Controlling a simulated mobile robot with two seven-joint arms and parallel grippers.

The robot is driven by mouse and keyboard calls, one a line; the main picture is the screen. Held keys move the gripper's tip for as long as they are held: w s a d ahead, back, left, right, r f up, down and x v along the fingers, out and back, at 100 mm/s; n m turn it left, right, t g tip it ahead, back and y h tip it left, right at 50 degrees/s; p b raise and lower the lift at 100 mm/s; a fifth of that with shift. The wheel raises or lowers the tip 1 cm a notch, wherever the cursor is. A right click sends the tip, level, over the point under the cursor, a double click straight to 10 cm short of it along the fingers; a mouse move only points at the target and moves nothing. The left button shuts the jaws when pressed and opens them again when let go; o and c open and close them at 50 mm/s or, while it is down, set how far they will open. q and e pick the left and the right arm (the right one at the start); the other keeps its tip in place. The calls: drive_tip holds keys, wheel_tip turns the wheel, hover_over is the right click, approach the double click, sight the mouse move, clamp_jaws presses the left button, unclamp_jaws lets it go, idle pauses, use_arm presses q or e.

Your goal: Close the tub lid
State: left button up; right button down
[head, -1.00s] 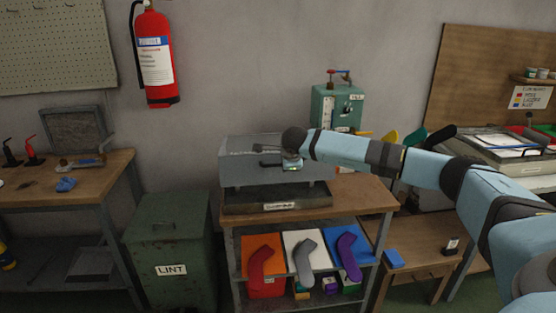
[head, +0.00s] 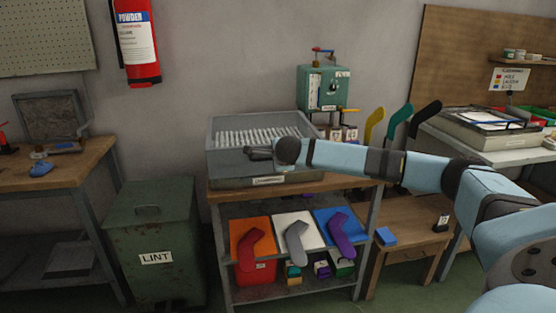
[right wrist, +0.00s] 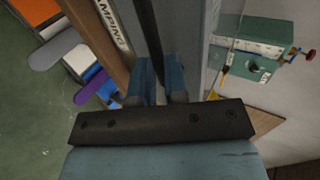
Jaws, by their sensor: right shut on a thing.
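The grey tub (head: 232,184) stands on the wooden top of the small shelf unit, with a white label on its front. My right gripper (head: 262,153) is low over the front part of the tub, shut on what looks like the lid's handle bar. In the right wrist view its blue fingers (right wrist: 161,82) flank a dark strip. Whether the lid touches the rim is unclear. My left gripper is out of view.
A green device (head: 324,88) with a red-knobbed lever stands behind the tub's right side. The green lint bin (head: 155,245) stands left of the shelf unit. Colored sock shapes on boards (head: 296,232) lie below. Yellow, green and black forms (head: 390,125) stand at the right.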

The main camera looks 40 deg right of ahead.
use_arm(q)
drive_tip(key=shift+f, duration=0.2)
use_arm(e)
drive_tip(key=f, duration=0.1)
drive_tip(key=a+f, duration=0.1)
drive_tip(key=shift+s+f+g, duration=0.3)
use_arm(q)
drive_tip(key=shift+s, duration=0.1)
use_arm(e)
drive_tip(key=c, duration=1.2)
unclamp_jaws()
drive_tip(key=shift+s+d, duration=0.1)
drive_tip(key=shift+d, duration=0.05)
drive_tip(key=shift+o, duration=0.2)
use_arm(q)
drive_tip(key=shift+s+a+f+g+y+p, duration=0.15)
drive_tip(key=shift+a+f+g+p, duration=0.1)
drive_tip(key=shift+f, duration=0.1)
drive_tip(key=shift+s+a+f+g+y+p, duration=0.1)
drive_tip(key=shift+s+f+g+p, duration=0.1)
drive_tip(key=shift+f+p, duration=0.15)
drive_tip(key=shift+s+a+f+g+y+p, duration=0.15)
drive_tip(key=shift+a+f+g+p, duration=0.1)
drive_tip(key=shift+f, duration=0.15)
use_arm(e)
drive_tip(key=v, duration=1.4)
drive_tip(key=shift+d+r, duration=0.2)
drive_tip(key=shift+r, duration=0.15)
